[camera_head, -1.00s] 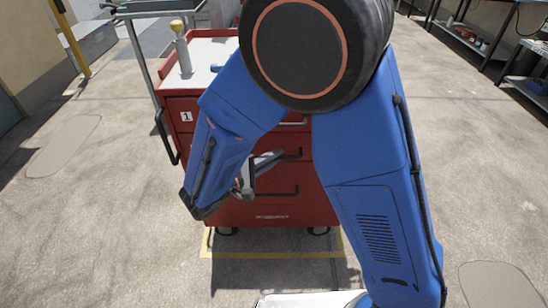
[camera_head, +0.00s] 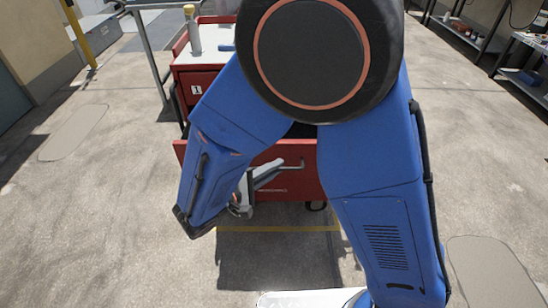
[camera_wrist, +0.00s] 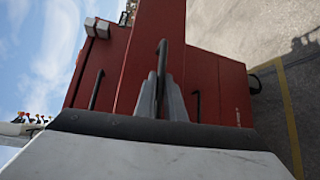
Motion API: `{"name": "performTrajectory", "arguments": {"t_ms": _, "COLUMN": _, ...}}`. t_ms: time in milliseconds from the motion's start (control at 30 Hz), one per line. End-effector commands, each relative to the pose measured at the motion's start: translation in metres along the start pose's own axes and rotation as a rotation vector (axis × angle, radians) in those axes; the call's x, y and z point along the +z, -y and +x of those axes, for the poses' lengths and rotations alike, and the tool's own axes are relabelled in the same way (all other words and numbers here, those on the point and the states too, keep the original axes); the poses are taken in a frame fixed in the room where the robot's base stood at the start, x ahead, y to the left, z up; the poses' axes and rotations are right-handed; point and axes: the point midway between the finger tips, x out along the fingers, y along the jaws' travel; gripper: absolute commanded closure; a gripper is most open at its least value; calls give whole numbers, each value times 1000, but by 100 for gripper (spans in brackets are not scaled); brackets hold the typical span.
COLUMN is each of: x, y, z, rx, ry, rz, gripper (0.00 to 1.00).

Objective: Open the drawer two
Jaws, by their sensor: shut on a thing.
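The red tool cabinet (camera_head: 187,82) stands ahead, with a label "1" on its top drawer. The drawer below it, with red front (camera_head: 305,182), is pulled out towards me; its number is hidden. My gripper (camera_head: 268,176) is at that drawer's dark bar handle (camera_head: 293,164). In the wrist view, my gripper's grey fingers (camera_wrist: 163,97) are shut around the handle (camera_wrist: 162,55) of the jutting drawer front (camera_wrist: 146,60). Handles of the drawers above (camera_wrist: 96,90) and below (camera_wrist: 196,106) sit on either side. My blue arm hides much of the cabinet and the drawer's inside.
A pale bottle with a yellow top (camera_head: 192,30) stands on the cabinet top. A yellow line (camera_head: 275,229) marks the floor at the cabinet's base. Workbenches (camera_head: 530,85) stand at the right, and a yellow post (camera_head: 80,35) at the left. The concrete floor on both sides is clear.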

Motion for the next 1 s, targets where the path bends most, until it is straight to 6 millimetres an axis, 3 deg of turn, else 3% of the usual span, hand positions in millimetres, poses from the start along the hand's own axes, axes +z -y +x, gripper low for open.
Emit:
{"name": "performTrajectory", "arguments": {"t_ms": 300, "x": 27, "y": 8, "z": -28, "rx": -1, "ry": -2, "rz": -1, "gripper": 100}}
{"name": "performTrajectory", "arguments": {"t_ms": 800, "x": 32, "y": 10, "z": -32, "rx": -1, "ry": -1, "rz": -1, "gripper": 100}}
{"name": "performTrajectory", "arguments": {"t_ms": 833, "x": 32, "y": 10, "z": -32, "rx": -1, "ry": -1, "rz": -1, "gripper": 86}}
{"name": "performTrajectory", "arguments": {"t_ms": 900, "x": 32, "y": 10, "z": -32, "rx": -1, "ry": -1, "rz": -1, "gripper": 72}}
{"name": "performTrajectory", "arguments": {"t_ms": 1000, "x": 32, "y": 9, "z": -32, "rx": -1, "ry": 0, "rz": -1, "gripper": 72}}
